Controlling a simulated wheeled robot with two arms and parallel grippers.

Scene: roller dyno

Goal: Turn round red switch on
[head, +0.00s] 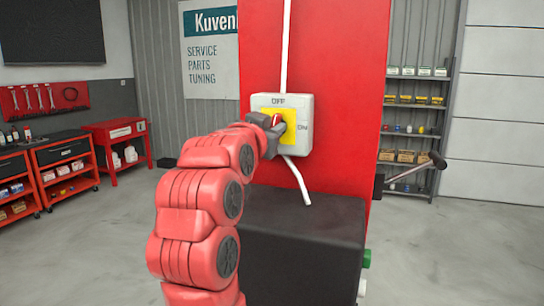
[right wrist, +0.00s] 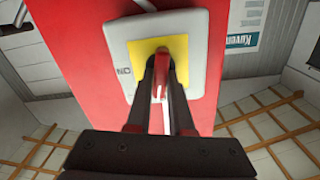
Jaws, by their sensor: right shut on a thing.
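The round red switch (head: 277,119) sits on a yellow plate (head: 290,114) in a white box (head: 304,104) on a red panel. The box reads OFF at its top and ON at its right side. My right gripper (head: 274,130) is at the switch, its fingers covering much of it. In the right wrist view, the red switch handle (right wrist: 160,80) stands between the two fingers of the right gripper (right wrist: 160,72), which are shut on it. Which mark the handle points to is hard to tell. My left gripper is not in view.
A white cable (head: 286,45) runs up from the box and another piece hangs below it. A black block (head: 300,235) stands under the box. A dark-handled lever (head: 412,172) sticks out at the right. Shelves (head: 412,110) stand behind; the grey floor is open.

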